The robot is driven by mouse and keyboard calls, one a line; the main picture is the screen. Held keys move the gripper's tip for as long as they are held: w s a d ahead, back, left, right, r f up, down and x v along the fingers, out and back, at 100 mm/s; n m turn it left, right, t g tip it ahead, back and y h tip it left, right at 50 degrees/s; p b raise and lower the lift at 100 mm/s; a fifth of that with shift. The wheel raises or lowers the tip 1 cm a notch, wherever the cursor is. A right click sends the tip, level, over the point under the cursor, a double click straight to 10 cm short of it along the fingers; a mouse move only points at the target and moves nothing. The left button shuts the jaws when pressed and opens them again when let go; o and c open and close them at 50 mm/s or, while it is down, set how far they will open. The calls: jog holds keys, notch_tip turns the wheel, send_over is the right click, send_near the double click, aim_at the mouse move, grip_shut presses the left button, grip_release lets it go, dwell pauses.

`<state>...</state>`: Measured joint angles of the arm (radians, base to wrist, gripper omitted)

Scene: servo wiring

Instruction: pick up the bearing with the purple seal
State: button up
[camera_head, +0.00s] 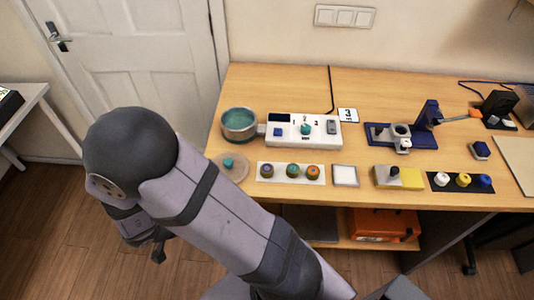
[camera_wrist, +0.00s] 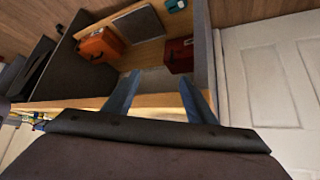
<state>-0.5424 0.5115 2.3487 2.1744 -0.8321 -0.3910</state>
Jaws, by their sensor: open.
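Three small round bearings sit in a row on a white strip (camera_head: 280,178) near the front edge of the desk. The left bearing (camera_head: 267,170) seems to have a purple centre. The wrist view shows no bearings.
A pot (camera_head: 239,124) and a white control unit (camera_head: 303,130) stand behind the strip. A round disc with a teal knob (camera_head: 229,163) is left of it, a white tray (camera_head: 345,176) right. The desk's back is mostly clear.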

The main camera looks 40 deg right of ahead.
jog(key=s+d+r+m+g+h, duration=0.2)
jog(key=s+d+r+g+h, duration=0.2)
jog(key=s+d+r+h, duration=0.15)
jog(key=t+h+b, duration=0.2)
jog(key=b, duration=0.2)
send_near(266, 169)
jog(key=shift+s+d+f+m, duration=0.15)
jog(key=shift+s+d+f, duration=0.15)
jog(key=shift+d+f, duration=0.2)
jog(key=shift+s+d+f+m, duration=0.15)
jog(key=shift+s+d+f, duration=0.2)
jog(key=shift+d, duration=0.25)
jog(key=shift+w+d+r+h, duration=0.15)
jog(key=shift+w+d+h, duration=0.1)
jog(key=shift+w+d, duration=0.15)
jog(key=shift+d+f+p, duration=0.15)
jog(key=shift+d+p, duration=0.4)
jog(key=shift+d, duration=0.95)
jog(key=shift+d+f+p, duration=0.15)
jog(key=shift+d+p, duration=0.35)
jog(key=shift+d, duration=1)
jog(key=shift+w+d+f, duration=0.1)
jog(key=shift+d+f, duration=0.1)
jog(key=shift+d, duration=0.35)
jog(key=c, duration=1.2)
